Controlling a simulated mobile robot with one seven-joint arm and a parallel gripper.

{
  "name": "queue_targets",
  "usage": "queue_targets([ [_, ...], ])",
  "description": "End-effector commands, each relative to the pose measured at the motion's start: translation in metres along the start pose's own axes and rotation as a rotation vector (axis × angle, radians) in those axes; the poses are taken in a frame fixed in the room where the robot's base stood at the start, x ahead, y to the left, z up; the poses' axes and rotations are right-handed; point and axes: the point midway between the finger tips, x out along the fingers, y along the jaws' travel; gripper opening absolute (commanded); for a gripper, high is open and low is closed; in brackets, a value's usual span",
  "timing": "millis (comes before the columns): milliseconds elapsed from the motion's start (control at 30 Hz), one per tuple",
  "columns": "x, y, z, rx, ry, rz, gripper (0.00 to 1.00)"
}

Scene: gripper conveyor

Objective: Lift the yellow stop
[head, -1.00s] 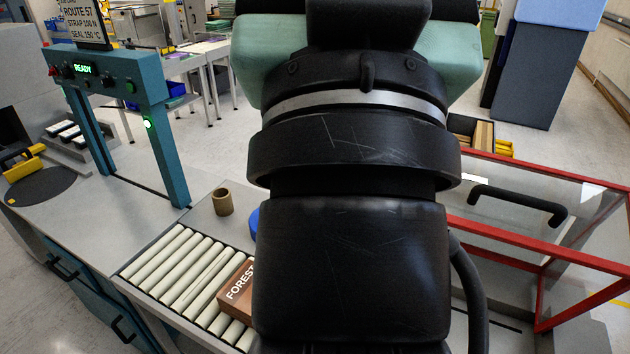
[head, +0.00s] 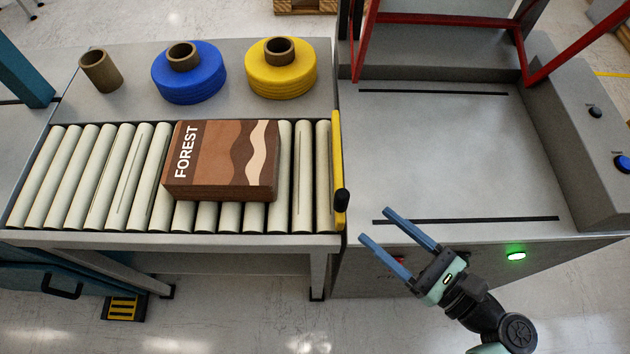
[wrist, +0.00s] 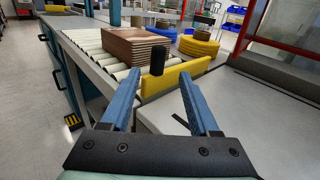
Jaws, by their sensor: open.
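The yellow stop (head: 338,172) is an upright yellow plate across the right end of the roller conveyor (head: 100,180), with a black knob (head: 342,201) at its near end. In the wrist view the yellow stop (wrist: 175,77) and its black knob (wrist: 157,61) show ahead, between and beyond the fingertips. My gripper (head: 375,227) is open and empty, with blue fingers, just right of and nearer than the knob. It also shows in the wrist view (wrist: 156,80). A brown box marked FOREST (head: 222,160) lies on the rollers a little left of the stop.
A blue roll (head: 188,85), a yellow roll (head: 281,78) and a cardboard core (head: 100,70) stand behind the conveyor. Right of the stop is a bare grey machine top (head: 450,150) with a raised red frame (head: 440,18). Its front has a green light (head: 515,255).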

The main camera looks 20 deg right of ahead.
Motion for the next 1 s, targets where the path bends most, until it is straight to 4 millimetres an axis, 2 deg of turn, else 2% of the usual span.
queue_targets([
  [67, -0.003, 0.003, -0.004, 0.038, -0.021, -0.004, 0.62],
  [167, 0.007, 0.004, -0.002, 0.045, -0.026, 0.0, 0.62],
  [500, 0.075, 0.004, 0.0, 0.04, -0.024, 0.002, 0.62],
  [700, 0.108, 0.003, 0.001, 0.039, -0.023, 0.0, 0.62],
  [833, 0.119, 0.003, 0.001, 0.038, -0.022, -0.002, 0.62],
  [1000, 0.124, 0.003, 0.001, 0.038, -0.022, -0.002, 0.62],
])
